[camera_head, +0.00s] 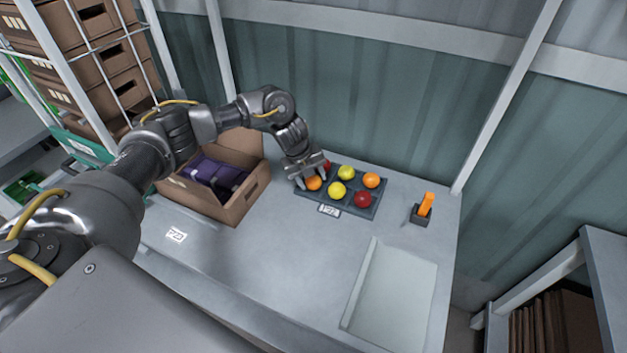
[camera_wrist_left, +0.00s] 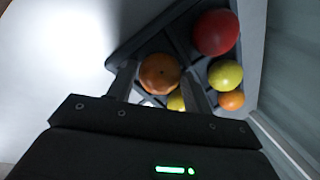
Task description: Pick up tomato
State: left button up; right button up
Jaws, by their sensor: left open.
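Several red, orange and yellow tomatoes sit in a dark compartment tray (camera_head: 327,211) at the back of the table. My left gripper (camera_head: 312,178) is open above the tray's left end, at an orange tomato (camera_head: 313,184). In the left wrist view that orange tomato (camera_wrist_left: 160,73) shows between the two fingers, nearer the left one; I cannot tell whether they touch it. A red tomato (camera_head: 363,199), two yellow tomatoes (camera_head: 337,190) and another orange tomato (camera_head: 371,180) lie to the right. Another red tomato (camera_wrist_left: 216,33) is partly hidden behind the gripper in the head view. My right gripper is not in view.
A cardboard box (camera_head: 244,201) with purple contents stands left of the tray, under my left arm. A small dark holder with an orange item (camera_head: 425,205) stands to the right. A pale shallow recess (camera_head: 392,296) lies at the front right. A corrugated wall (camera_head: 400,95) rises behind.

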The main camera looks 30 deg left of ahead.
pick_arm(q)
jog(key=shift+c, duration=0.4)
jog(key=c, duration=0.3)
